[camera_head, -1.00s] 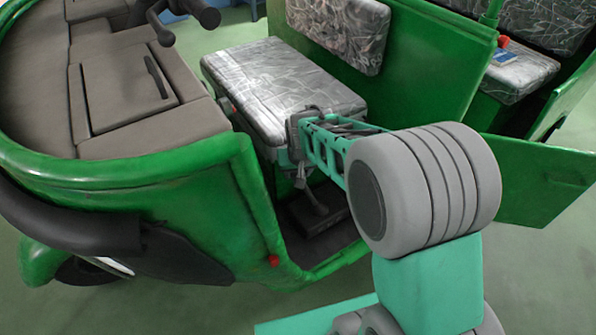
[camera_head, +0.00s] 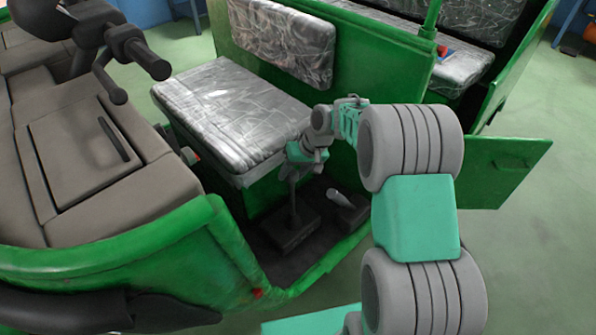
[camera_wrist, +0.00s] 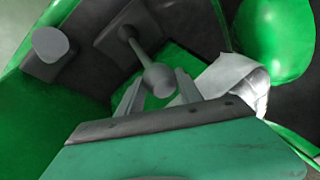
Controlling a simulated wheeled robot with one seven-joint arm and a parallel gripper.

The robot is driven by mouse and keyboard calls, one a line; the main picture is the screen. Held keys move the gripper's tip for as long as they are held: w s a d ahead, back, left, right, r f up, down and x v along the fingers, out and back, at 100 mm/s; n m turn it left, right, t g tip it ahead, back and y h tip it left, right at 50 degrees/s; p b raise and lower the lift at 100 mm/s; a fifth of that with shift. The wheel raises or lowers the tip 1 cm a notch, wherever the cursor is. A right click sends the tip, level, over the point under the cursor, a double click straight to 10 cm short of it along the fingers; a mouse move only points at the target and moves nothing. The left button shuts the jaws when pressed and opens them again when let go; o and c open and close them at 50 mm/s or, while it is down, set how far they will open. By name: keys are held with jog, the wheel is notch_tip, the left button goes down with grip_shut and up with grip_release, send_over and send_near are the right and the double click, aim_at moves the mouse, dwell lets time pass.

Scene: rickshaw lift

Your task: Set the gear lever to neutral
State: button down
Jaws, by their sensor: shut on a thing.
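The gear lever is a thin dark rod (camera_head: 293,205) rising from a black floor block (camera_head: 288,232) in the rickshaw's footwell, in front of the driver's seat. My gripper (camera_head: 296,165) reaches down over its top and hides the knob in the head view. In the wrist view, the lever's round grey knob (camera_wrist: 160,80) sits between the two fingers of my gripper (camera_wrist: 160,90), which is shut on it. The lever's rod runs from the knob toward its block (camera_wrist: 125,35) at the upper left. I cannot tell which gear position the lever is in.
A second, short grey lever (camera_head: 345,203) stands on the footwell floor to the right; it also shows in the wrist view (camera_wrist: 50,45). The silver seat (camera_head: 235,110) lies behind my gripper. The green front body (camera_head: 190,250) and open side panel (camera_head: 505,170) flank the footwell.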

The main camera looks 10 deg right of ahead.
jog(key=shift+a, duration=0.1)
jog(key=c, duration=0.8)
grip_release()
jog(key=shift+r, duration=0.1)
jog(key=p+v, duration=0.1)
jog(key=v, duration=0.6)
jog(key=shift+d+r, duration=0.25)
jog(key=s+a+r+h+p, duration=0.1)
jog(key=s+r+p, duration=0.35)
jog(key=r, duration=0.35)
jog(key=s+r+h+p, duration=0.1)
jog(key=s+r+p, duration=0.2)
jog(key=r+p, duration=0.4)
jog(key=shift+s+d+r+m+t+h+p, duration=0.15)
jog(key=shift+s+d+r+h+p, duration=0.2)
jog(key=shift+s+r+p, duration=1.15)
jog(key=shift+s+d+r+m+t+h+p, duration=0.15)
jog(key=shift+s+d+r+h+p, duration=0.3)
jog(key=shift+s+r, duration=2.05)
jog(key=shift+s+d+r+m+t+h+p, duration=0.2)
jog(key=shift+s+r+p, duration=0.8)
jog(key=shift+s, duration=2.2)
